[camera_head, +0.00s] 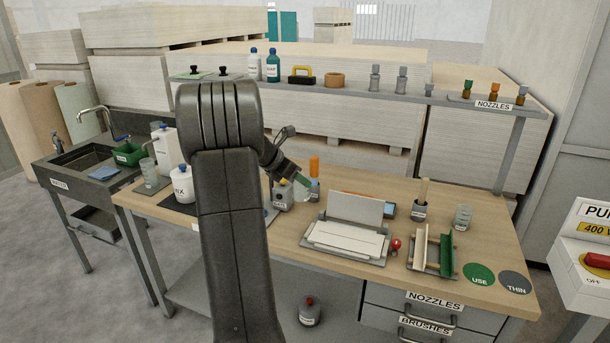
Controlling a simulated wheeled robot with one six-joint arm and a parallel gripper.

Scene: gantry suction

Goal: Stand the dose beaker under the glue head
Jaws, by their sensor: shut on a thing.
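My gripper (301,181) is over the middle of the bench, with its green fingertips pointing down to the right. It is shut on a small pale, see-through vessel (302,194), which looks like a beaker. The vessel is small and partly hidden, so I cannot tell whether it touches the bench. A grey unit (283,199) with a label stands right beside it and may belong to the glue station; my arm hides part of this area. Another clear beaker (462,216) stands on the right of the bench.
An orange-topped holder (314,184) stands close behind my gripper. A white-paged stand (348,236), a red knob (396,244), a brush pot (420,207) and a green-sided rack (433,252) fill the right. A clear cup (149,172) and white bottle (183,184) stand left.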

